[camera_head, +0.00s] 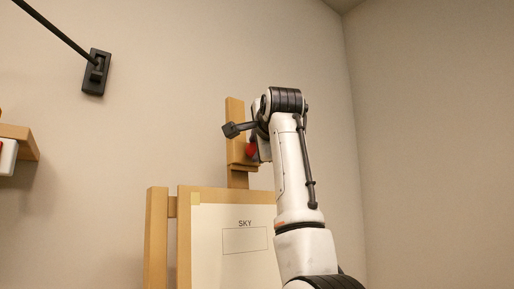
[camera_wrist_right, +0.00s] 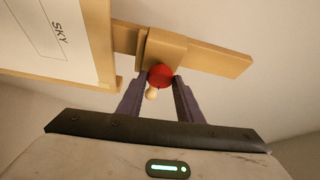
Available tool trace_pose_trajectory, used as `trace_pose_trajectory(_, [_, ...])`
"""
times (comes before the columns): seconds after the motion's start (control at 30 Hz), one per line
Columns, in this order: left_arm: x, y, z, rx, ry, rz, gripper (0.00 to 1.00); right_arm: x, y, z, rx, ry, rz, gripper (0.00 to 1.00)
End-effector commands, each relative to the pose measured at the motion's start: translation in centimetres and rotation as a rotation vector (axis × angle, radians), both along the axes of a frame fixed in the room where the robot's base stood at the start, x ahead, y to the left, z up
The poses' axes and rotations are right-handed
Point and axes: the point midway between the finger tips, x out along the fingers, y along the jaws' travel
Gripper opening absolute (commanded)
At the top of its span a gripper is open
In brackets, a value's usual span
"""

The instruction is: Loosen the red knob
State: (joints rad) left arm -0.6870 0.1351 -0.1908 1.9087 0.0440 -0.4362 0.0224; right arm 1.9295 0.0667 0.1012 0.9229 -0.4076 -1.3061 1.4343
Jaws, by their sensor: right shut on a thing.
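The red knob (camera_head: 251,150) sits on the wooden clamp block (camera_head: 236,151) on the easel's upright mast, above the board. In the right wrist view the red knob (camera_wrist_right: 160,76) shows between the two fingertips of my right gripper (camera_wrist_right: 161,84), with a small pale peg (camera_wrist_right: 152,94) sticking out from it towards the camera. My right gripper is shut on the knob. In the head view my right arm comes up from below and hides the fingers. My left gripper is in neither view.
The easel (camera_head: 157,235) holds a board with a sheet marked SKY (camera_head: 210,265). A black wall bracket (camera_head: 96,73) with a rod is at upper left. A wooden shelf (camera_head: 22,137) is at the left edge. The wall to the right is bare.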

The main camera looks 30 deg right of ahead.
Motion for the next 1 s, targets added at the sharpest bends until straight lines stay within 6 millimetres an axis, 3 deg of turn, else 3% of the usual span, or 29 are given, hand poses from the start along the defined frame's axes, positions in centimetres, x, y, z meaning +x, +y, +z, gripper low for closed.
trace_pose_trajectory(0.07, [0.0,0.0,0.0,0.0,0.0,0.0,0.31,-0.1,0.0,0.3,-0.002,-0.009,-0.001,0.1])
trace_pose_trajectory(0.1, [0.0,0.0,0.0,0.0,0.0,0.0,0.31,-0.1,0.0,0.3,-0.002,-0.009,-0.001,0.39])
trace_pose_trajectory(0.17, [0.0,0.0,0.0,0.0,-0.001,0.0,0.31,-0.1,0.0,0.3,-0.002,-0.008,-0.001,0.49])
trace_pose_trajectory(0.57, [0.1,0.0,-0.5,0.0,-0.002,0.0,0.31,-0.7,0.3,0.0,-0.001,-0.006,0.001,0.5])
trace_pose_trajectory(1.0, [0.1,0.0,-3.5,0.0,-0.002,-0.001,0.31,-7.9,3.5,0.4,-0.003,-0.009,0.001,0.5])
